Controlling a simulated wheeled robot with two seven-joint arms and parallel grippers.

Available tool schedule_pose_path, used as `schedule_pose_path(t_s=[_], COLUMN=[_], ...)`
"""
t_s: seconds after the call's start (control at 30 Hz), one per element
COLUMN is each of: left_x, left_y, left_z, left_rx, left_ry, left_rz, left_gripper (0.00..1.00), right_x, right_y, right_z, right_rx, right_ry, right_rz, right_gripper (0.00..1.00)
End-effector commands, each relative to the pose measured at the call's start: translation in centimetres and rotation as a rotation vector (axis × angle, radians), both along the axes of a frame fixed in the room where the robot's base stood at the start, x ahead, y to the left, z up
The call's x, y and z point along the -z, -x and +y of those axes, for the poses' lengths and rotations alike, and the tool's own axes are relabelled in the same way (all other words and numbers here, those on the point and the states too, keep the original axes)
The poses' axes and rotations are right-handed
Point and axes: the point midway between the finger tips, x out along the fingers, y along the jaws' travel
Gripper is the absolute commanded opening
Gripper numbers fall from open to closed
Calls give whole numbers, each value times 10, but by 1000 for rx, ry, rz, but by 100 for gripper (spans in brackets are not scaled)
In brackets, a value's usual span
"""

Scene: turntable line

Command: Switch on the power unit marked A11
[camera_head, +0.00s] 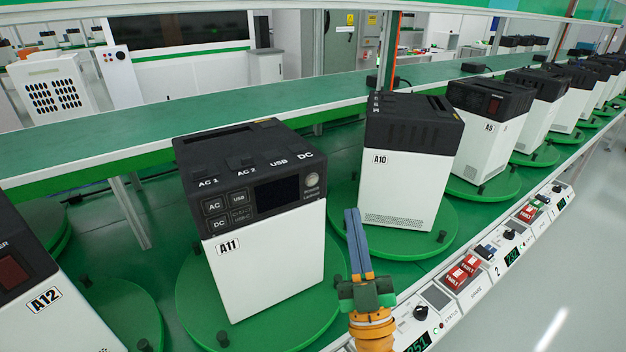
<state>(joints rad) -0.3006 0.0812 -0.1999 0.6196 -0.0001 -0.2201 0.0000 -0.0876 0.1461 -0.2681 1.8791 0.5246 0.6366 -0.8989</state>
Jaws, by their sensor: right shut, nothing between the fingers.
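The power unit marked A11 (265,262) stands upright on a green turntable (193,312) left of the middle. It has a white body and a black top with a control panel facing me. The panel carries AC, USB and DC buttons (227,208), a dark display (277,194) and a round power button (312,181) at its upper right. My right gripper (352,212) is shut and empty, to the right of A11. Its fingers point up and away, apart from the power button. My left gripper is not in view.
Unit A12 (60,310) stands at the left edge. Units A10 (405,185) and A9 (484,150) stand on turntables to the right. A control strip with red switches (460,272) runs along the front right edge. A green shelf (130,135) lies behind.

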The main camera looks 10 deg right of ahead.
Motion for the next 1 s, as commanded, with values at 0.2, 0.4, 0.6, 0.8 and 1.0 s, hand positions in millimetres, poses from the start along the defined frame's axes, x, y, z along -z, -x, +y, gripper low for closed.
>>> schedule_pose_path(t_s=[0.2, 0.4, 0.6, 0.8, 1.0], left_x=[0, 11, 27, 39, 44], left_y=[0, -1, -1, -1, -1], left_z=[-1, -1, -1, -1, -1], left_rx=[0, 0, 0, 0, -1], left_ry=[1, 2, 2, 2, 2], left_rz=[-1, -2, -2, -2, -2], left_gripper=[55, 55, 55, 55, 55], right_x=[1, 4, 5, 4, 2], right_y=[-1, -17, -46, -71, -83], right_z=[0, 5, 14, 22, 26], right_rx=[-2, -1, -2, -2, -3], right_ry=[0, 0, 0, -1, 0], right_rz=[3, 0, 2, 3, 3], right_gripper=[0, 0, 0, 0, 0])
